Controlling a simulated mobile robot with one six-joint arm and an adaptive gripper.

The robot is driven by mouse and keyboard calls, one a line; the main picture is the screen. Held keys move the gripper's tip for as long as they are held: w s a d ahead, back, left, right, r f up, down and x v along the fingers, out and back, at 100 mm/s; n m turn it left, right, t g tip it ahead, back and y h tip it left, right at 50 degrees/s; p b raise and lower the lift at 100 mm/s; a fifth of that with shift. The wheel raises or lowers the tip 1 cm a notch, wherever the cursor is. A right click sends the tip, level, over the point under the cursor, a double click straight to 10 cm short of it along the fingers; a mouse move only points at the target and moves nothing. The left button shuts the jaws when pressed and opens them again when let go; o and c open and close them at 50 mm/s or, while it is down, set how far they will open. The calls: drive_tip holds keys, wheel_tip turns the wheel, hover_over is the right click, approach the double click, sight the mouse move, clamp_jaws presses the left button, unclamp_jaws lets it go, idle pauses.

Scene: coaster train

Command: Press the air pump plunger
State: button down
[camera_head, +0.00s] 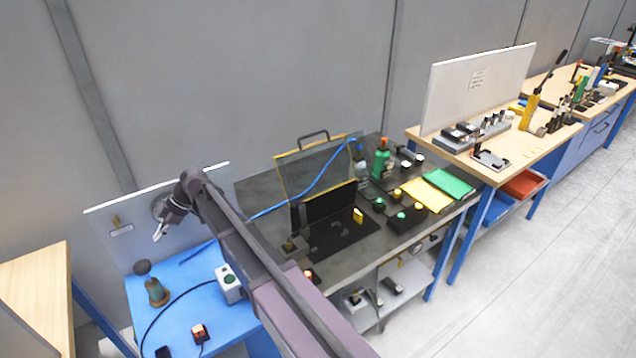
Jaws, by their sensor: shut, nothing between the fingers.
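A small device with a rounded brown-yellow body (158,293) and a dark knob (143,267) on top stands on the blue table at the lower left; it looks like the air pump with its plunger, but it is too small to be sure. The knob sits raised above the body and tilts a little left. My gripper (159,233) is shut and empty. It appears above the device in the picture, in front of a pale upright panel, and apart from the knob. The depth between gripper and knob is hard to tell.
The blue table (181,315) also bears a grey box with a green button (229,284), an orange-topped switch (200,333) and a black cable. The pale panel (129,249) stands behind. A dark bench with buttons is at the right, and a wooden table (35,290) at the left.

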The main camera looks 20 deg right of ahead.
drive_tip(key=shift+w+d+r+p, duration=0.1)
drive_tip(key=shift+w+r+p, duration=0.05)
drive_tip(key=shift+r+p, duration=1.25)
drive_tip(key=shift+w+r+p, duration=0.1)
drive_tip(key=shift+r+p, duration=1.2)
drive_tip(key=shift+r, duration=0.05)
drive_tip(key=shift+f, duration=0.1)
drive_tip(key=b, duration=0.8)
hover_over(149, 269)
drive_tip(key=w+a, duration=0.1)
drive_tip(key=w, duration=0.1)
wheel_tip(149, 269, down, 8)
drive_tip(key=shift+s+r, duration=0.1)
drive_tip(key=shift+r, duration=0.05)
drive_tip(key=shift+f+b, duration=1.55)
drive_tip(key=shift+f, duration=0.1)
drive_tip(key=shift+d+f, duration=0.1)
drive_tip(key=shift+f, duration=0.05)
wheel_tip(149, 269, down, 5)
drive_tip(key=b, duration=0.5)
drive_tip(key=shift+f+b, duration=0.2)
drive_tip(key=shift+b, duration=0.15)
drive_tip(key=shift+r, duration=0.15)
